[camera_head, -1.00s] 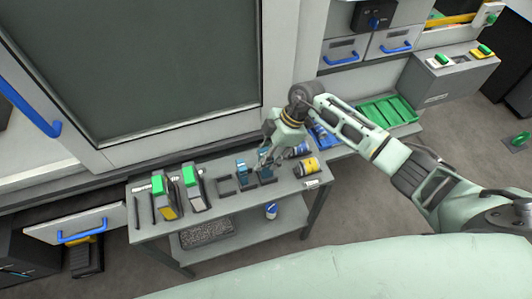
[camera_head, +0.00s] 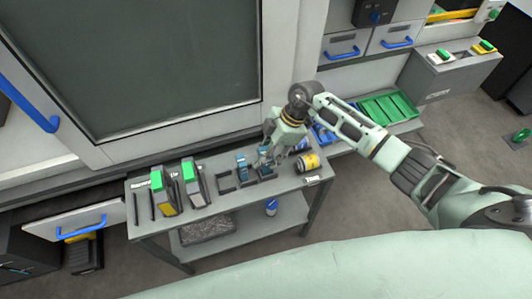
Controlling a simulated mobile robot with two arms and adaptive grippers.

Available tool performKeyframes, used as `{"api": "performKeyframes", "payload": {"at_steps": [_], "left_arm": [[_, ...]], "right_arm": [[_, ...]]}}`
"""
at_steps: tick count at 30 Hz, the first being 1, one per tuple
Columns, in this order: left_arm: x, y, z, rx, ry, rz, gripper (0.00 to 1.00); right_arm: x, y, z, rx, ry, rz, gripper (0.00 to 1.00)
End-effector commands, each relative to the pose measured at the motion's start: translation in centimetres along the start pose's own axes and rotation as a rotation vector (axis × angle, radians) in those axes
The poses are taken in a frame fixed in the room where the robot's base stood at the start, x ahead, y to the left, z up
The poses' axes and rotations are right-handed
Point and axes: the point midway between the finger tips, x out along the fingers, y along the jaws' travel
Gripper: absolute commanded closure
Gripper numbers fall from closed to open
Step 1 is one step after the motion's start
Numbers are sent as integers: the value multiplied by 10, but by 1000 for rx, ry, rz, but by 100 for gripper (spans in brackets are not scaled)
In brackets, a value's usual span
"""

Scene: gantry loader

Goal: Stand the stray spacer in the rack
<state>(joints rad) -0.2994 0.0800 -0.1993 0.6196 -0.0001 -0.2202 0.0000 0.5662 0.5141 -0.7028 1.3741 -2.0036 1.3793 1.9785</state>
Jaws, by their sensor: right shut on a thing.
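The dark rack (camera_head: 226,184) stands on the grey bench, with several slots in a row. A blue spacer (camera_head: 241,161) stands upright in its middle part. My right gripper (camera_head: 266,153) reaches down over the rack's right end. It is shut on a second blue piece (camera_head: 264,169), which looks like the spacer, at or just above the right slot. The fingers partly cover it, and I cannot tell whether it is fully seated. My left gripper is not in view.
Two green-topped grey units (camera_head: 195,186) stand left of the rack on the bench (camera_head: 229,207). Green trays (camera_head: 389,107) sit farther right. A cabinet with a dark window rises behind.

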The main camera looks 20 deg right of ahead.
Motion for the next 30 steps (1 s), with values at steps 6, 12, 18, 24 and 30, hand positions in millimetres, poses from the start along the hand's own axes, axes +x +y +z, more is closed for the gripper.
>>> {"api": "performKeyframes", "payload": {"at_steps": [6,12,18,24,30], "left_arm": [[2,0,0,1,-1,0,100],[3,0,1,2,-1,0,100],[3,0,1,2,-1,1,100],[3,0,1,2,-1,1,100],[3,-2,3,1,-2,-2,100]], "right_arm": [[3,0,1,-1,1,1,92],[6,0,2,0,1,0,92],[5,0,2,0,1,0,50],[6,0,2,0,0,0,44],[4,0,3,1,-1,-1,44]]}}
